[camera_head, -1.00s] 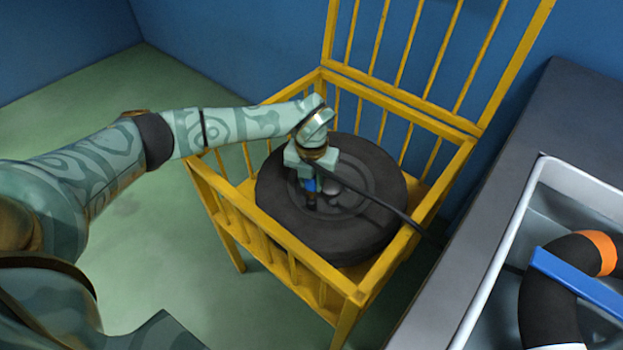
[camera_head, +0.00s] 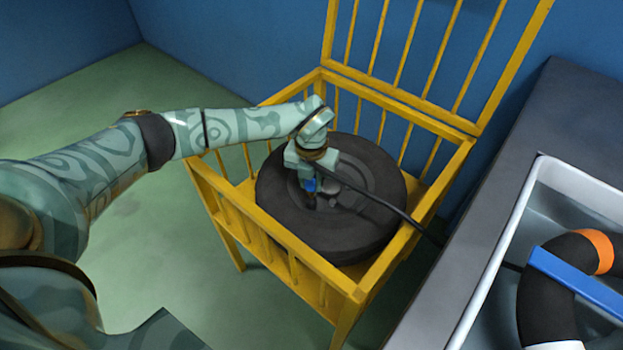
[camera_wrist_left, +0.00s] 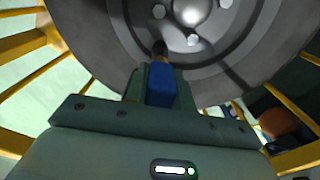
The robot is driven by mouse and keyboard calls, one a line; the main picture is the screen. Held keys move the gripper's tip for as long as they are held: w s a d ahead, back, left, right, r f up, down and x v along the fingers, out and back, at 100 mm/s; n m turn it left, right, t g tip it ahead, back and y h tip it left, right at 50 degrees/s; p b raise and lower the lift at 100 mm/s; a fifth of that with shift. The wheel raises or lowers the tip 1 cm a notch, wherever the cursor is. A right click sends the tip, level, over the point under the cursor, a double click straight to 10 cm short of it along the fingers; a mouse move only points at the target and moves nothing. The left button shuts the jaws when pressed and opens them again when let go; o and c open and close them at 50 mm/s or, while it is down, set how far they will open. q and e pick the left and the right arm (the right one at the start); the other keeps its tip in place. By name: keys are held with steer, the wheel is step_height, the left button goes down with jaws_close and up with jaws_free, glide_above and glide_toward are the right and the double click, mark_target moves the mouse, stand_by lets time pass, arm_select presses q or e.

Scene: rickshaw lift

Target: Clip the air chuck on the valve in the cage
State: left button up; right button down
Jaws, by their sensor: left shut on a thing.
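A black tyre on a grey wheel (camera_head: 375,215) lies flat inside the yellow cage (camera_head: 290,255); it also fills the upper part of the left wrist view (camera_wrist_left: 235,60). My left gripper (camera_head: 309,184) is over the wheel's hub area, shut on the blue air chuck (camera_wrist_left: 161,86). The chuck points down at the wheel, and its dark tip (camera_wrist_left: 160,48) is close to the hub bolts. The valve is hidden or too small to pick out, so I cannot tell if the chuck touches it. My right gripper is out of view.
A black hose (camera_head: 375,196) runs from the chuck across the tyre and over the cage's right rail. The cage's barred lid (camera_head: 410,50) stands open at the back. A grey counter (camera_head: 495,215) with a white-rimmed basin (camera_head: 505,240) is at the right.

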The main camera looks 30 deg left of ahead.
arm_select(q)
steer(key=shift+f, duration=0.95)
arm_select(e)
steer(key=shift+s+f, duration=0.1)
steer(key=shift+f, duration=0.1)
arm_select(q)
steer(key=shift+r, duration=0.15)
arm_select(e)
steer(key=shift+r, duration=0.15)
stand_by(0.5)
